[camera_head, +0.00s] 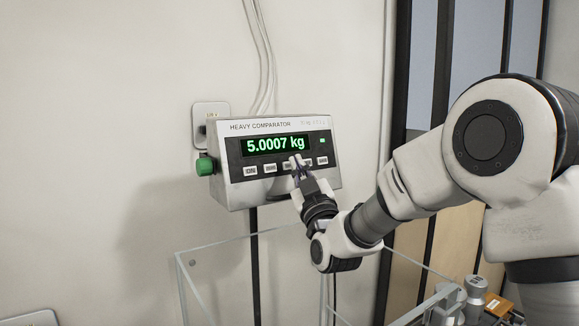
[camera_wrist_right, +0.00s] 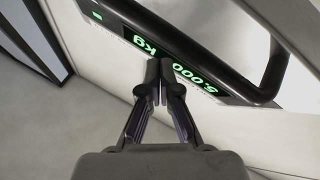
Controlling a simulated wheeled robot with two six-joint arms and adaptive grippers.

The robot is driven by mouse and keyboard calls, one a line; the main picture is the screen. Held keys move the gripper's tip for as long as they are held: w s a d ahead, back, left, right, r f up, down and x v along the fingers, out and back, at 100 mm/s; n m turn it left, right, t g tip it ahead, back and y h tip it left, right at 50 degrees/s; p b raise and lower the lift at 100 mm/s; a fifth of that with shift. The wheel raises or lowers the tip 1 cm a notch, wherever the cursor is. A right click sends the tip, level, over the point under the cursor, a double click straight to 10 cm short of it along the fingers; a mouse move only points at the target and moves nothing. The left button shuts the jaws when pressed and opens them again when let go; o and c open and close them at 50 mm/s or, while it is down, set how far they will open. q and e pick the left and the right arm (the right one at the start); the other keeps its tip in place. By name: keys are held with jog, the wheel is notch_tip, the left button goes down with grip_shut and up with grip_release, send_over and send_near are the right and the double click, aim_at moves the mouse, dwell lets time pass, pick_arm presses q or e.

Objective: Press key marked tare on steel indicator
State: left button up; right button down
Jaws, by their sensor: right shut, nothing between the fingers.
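The steel indicator (camera_head: 222,186), labelled HEAVY COMPARATOR, is mounted on the wall in the middle of the head view. A row of white keys (camera_head: 250,171) runs below the display, the leftmost marked ON; the other labels are too small to read surely. My right gripper (camera_head: 297,162) is shut and empty, its tips in front of the middle keys, hiding part of them. I cannot tell whether the tips touch a key. My left gripper is not in view.
A clear-walled enclosure (camera_head: 215,247) stands below. Metal weights (camera_head: 475,290) stand at the lower right. The wall at left is bare.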

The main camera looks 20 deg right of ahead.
dwell(0.3)
jog(key=shift+w+f, duration=0.15)
jog(key=shift+w, duration=0.05)
jog(key=shift+w+b, duration=0.25)
jog(key=shift+b, duration=0.05)
jog(key=shift+w+a, duration=0.1)
jog(key=shift+w, duration=0.2)
dwell(0.6)
jog(key=shift+s, duration=0.1)
jog(key=shift+s+b, duration=0.4)
jog(key=shift+b, duration=0.15)
jog(key=shift+s, duration=0.3)
